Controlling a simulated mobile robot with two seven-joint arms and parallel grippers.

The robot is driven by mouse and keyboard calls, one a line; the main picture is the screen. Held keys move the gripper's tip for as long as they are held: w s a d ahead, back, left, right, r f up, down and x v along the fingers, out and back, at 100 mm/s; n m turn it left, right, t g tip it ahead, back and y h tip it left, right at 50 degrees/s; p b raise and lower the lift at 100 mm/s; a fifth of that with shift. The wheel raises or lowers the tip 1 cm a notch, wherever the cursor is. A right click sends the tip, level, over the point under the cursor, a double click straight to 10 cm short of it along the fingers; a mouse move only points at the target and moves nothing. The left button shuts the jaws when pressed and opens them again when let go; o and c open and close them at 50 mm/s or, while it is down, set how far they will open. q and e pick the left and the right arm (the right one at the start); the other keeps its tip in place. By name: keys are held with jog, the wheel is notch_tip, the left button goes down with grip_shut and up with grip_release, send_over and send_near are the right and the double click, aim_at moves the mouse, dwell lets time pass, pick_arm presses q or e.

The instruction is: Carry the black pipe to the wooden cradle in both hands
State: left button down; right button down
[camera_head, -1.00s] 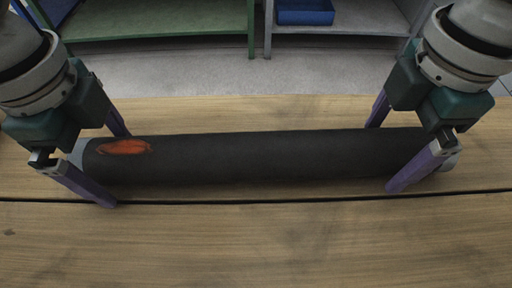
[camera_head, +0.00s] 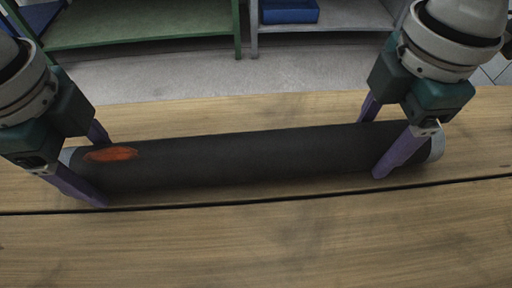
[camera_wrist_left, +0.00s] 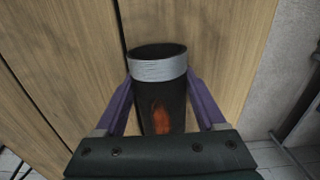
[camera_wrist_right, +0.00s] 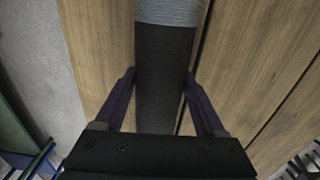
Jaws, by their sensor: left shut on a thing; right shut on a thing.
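The black pipe (camera_head: 250,160) lies across the head view above the wooden table, with grey end bands and an orange patch near its left end. My left gripper (camera_head: 102,172) is shut on the pipe near that left end. In the left wrist view the pipe (camera_wrist_left: 160,90) shows its open end, grey band and orange patch between the fingers. My right gripper (camera_head: 372,148) is shut on the pipe near its right end. In the right wrist view the pipe (camera_wrist_right: 163,75) runs between the fingers. The wooden cradle is not in view.
The wooden table (camera_head: 300,235) is bare in front of the pipe, with a dark seam across it. Behind it are grey floor, a green shelf (camera_head: 140,25) and a grey shelf (camera_head: 335,16) holding a blue bin (camera_head: 290,11).

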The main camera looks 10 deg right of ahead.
pick_arm(q)
jog(key=shift+r, duration=0.15)
pick_arm(e)
jog(key=shift+r, duration=0.2)
